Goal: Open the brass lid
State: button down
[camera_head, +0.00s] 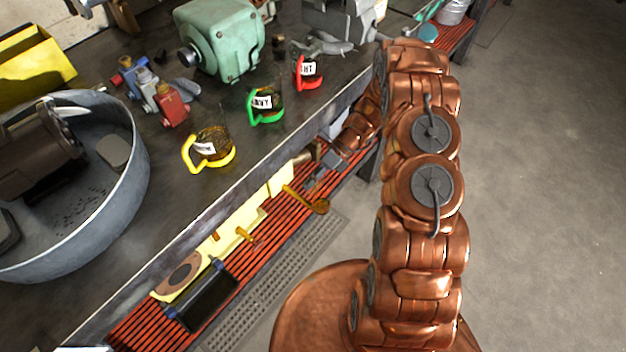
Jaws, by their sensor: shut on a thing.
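A brass-coloured piece with a thin bar and a rounded end (318,206) shows over the red slatted lower shelf, beside the bench edge. It looks like the brass lid, but it is small and partly hidden, so I cannot be sure. The exact contact is too small to see.
On the bench stand yellow (209,149), green (265,105) and red (307,73) handled mugs, a green motor (222,38) and a grey tub (125,215). The floor (545,180) at right is clear.

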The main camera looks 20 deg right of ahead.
jog(key=c, duration=0.9)
grip_release()
jog(key=shift+d, duration=0.1)
jog(key=shift+v, duration=3.7)
jog(key=shift+w, duration=0.1)
